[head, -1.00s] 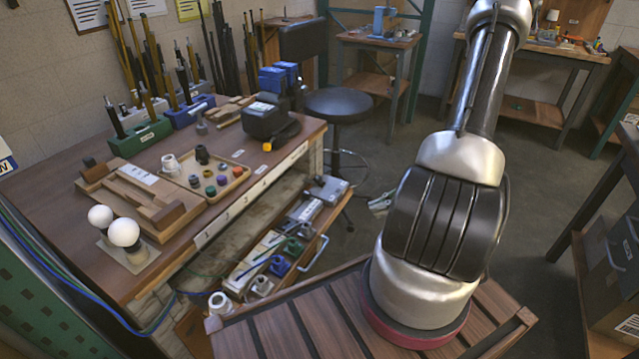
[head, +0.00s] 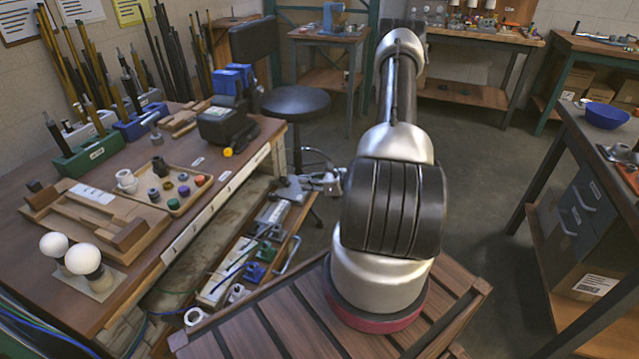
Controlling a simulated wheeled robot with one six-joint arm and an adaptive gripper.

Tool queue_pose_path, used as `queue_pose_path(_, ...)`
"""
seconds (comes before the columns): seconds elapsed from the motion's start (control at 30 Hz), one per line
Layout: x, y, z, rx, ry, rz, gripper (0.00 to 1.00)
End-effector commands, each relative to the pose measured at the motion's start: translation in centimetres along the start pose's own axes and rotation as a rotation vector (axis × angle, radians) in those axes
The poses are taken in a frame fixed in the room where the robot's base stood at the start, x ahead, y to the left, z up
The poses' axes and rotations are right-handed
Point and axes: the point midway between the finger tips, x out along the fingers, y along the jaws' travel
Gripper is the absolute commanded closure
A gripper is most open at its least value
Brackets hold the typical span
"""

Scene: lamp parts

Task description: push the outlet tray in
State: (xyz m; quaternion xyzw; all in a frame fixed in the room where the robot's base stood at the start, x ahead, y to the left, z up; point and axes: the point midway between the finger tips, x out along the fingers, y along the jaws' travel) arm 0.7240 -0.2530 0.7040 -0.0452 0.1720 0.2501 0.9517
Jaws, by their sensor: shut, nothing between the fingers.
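The outlet tray (head: 290,250) is a long wooden drawer below the workbench's front edge, on the left of my arm. It stands out from under the bench top and has a pale metal handle bar on its outer side. Green, blue and white outlet parts and cables lie in it. My gripper (head: 328,182) is small and grey in the picture, close to the tray's far end. It is shut and empty. I cannot tell whether it touches the tray. My arm hides part of the space behind it.
The workbench (head: 120,290) carries bulbs, a wooden jig and a small parts tray (head: 160,200). A round black stool (head: 296,103) stands beyond the tray's far end. A side bench (head: 590,150) stands at the right. The floor between is clear.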

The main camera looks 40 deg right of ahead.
Motion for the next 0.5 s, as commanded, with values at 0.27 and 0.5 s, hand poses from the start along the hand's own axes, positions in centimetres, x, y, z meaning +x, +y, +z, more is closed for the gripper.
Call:
queue_pose_path(0.27, 4.3, 0.1, 0.0, -0.001, 0.0, 0.002, 1.0)
queue_pose_path(0.5, 5.3, 0.0, 0.0, 0.0, 0.001, 0.001, 1.0)
